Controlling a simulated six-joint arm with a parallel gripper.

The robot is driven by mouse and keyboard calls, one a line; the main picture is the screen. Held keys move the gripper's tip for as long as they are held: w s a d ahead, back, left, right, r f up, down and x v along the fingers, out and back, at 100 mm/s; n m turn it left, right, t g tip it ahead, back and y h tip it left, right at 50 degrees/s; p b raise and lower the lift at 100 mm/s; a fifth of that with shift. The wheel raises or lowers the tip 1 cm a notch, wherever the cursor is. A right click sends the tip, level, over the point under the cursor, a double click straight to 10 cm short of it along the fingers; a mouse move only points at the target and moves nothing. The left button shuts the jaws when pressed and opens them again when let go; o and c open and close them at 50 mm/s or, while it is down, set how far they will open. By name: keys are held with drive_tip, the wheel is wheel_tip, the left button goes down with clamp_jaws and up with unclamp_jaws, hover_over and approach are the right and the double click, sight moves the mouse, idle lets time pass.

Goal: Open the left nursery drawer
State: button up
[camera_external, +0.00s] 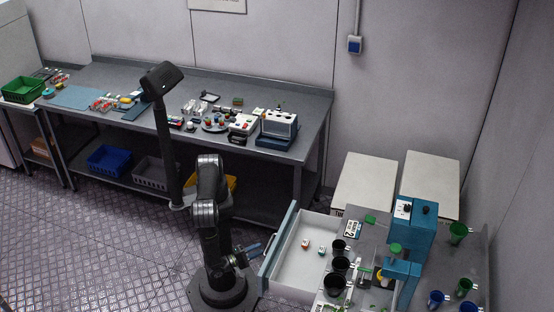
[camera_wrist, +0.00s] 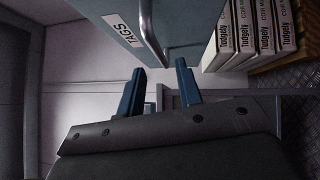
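A drawer (camera_external: 278,249) with a blue-grey front juts out open from the bench at the lower right in the external view. It has a pale inside with two small tag-like items in it. In the wrist view its front (camera_wrist: 190,20) bears a "TAGS" label (camera_wrist: 123,30) and a metal bar handle (camera_wrist: 147,25). My gripper (camera_wrist: 160,68) is open, with its two blue fingers apart just short of the front, and the handle's end lies between them in the picture. In the external view my gripper (camera_external: 256,250) is beside the drawer front. I cannot tell whether it touches the handle.
The bench holds black pots (camera_external: 339,265), green and blue cups (camera_external: 458,232) and a blue machine (camera_external: 410,225). Two pale boxes (camera_external: 365,182) stand behind it. Labelled boxes (camera_wrist: 245,35) show at right in the wrist view. A long table (camera_external: 230,90) stands behind my arm. The floor at left is clear.

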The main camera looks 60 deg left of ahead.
sight(269, 244)
drive_tip(key=w, duration=0.4)
drive_tip(key=w+r, duration=0.1)
drive_tip(key=w, duration=0.1)
drive_tip(key=shift+w, duration=0.2)
clamp_jaws()
drive_tip(key=shift+s+a, duration=0.1)
